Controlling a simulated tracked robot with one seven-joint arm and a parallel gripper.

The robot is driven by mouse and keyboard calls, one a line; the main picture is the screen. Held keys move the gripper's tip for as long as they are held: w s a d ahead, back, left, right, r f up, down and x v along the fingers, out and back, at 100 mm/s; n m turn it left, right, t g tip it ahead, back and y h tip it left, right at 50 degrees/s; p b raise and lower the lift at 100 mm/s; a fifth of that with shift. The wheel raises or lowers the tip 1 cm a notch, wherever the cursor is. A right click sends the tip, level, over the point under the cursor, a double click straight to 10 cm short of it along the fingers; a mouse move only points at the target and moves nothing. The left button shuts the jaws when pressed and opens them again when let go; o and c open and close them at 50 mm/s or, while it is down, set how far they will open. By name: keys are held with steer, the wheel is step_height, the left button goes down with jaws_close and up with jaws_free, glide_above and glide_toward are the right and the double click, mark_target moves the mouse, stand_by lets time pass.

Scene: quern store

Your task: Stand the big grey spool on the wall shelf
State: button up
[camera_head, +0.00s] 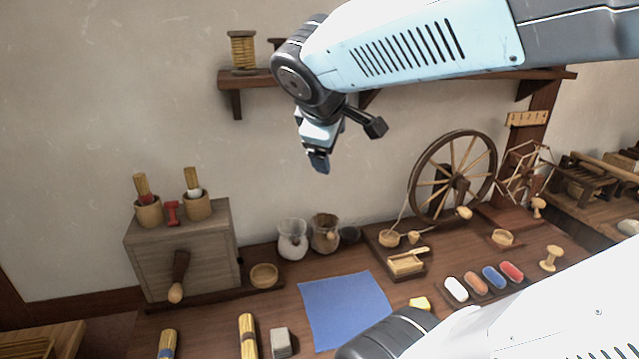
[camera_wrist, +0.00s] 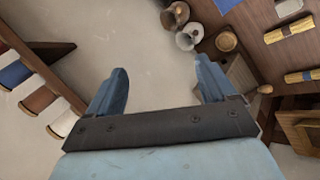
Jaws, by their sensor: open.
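The wall shelf (camera_head: 255,80) runs along the wall behind my arm, which hides much of it. Its edge also shows at the left of the wrist view (camera_wrist: 38,62). I cannot pick out a big grey spool for certain. A spool wound with golden thread (camera_head: 242,50) stands upright on the shelf's left end. The wrist view shows a blue spool (camera_wrist: 14,74), a brown spool (camera_wrist: 38,99) and a pale spool (camera_wrist: 62,122) by the shelf. My gripper (camera_head: 318,162) hangs below the shelf, in front of bare wall. Its fingers (camera_wrist: 160,85) are apart with nothing between them.
Below are a blue cloth (camera_head: 345,308), a grey block (camera_head: 281,343), jars (camera_head: 292,240), a wooden box with a crank (camera_head: 182,255) and coloured rolls (camera_head: 493,277). A spinning wheel (camera_head: 453,180) stands at the right. The wall left of my gripper is clear.

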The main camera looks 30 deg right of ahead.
steer(key=s+a+f+m+y, duration=0.3)
steer(key=s+a+m+y, duration=0.2)
steer(key=s+m, duration=0.2)
steer(key=shift+a+f+m+g, duration=0.35)
steer(key=shift+a+m+g, duration=0.05)
steer(key=shift+m, duration=0.1)
stand_by(0.7)
